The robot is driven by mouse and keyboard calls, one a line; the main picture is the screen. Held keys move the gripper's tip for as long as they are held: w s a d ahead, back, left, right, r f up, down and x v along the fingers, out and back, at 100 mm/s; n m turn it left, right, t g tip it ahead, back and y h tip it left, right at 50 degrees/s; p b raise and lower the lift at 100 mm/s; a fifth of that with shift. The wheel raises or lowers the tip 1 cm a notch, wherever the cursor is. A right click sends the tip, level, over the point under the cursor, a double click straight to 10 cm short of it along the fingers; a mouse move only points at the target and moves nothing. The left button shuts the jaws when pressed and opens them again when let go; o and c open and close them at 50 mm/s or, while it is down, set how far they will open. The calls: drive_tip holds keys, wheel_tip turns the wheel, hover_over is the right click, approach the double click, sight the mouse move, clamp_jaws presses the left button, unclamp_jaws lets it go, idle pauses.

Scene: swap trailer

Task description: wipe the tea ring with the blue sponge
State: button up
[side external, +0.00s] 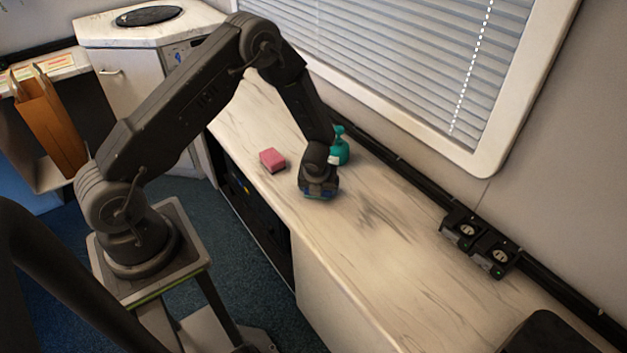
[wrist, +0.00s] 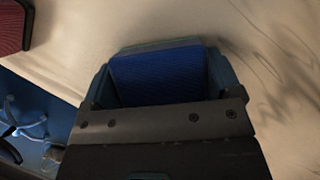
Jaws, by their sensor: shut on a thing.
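The blue sponge (wrist: 160,75) is held between the jaws of my gripper in the wrist view. A thin greenish layer shows along its far edge. In the side view my gripper (side external: 318,192) is low over the worktop, and a little blue shows at its underside. I cannot tell whether the sponge touches the surface. I cannot make out the tea ring in either view; the dark streaks to the right look like the worktop's grain.
A pink sponge (side external: 272,160) lies on the worktop (side external: 400,265) left of my gripper. A teal spray bottle (side external: 340,148) stands close behind it. Two black charger-like units (side external: 480,243) sit at the back right. The worktop between is clear.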

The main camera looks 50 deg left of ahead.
drive_tip(key=shift+d, duration=0.8)
drive_tip(key=shift+a, duration=4.3)
wheel_tip(320, 180, up, 8)
drive_tip(key=shift+d+r, duration=0.1)
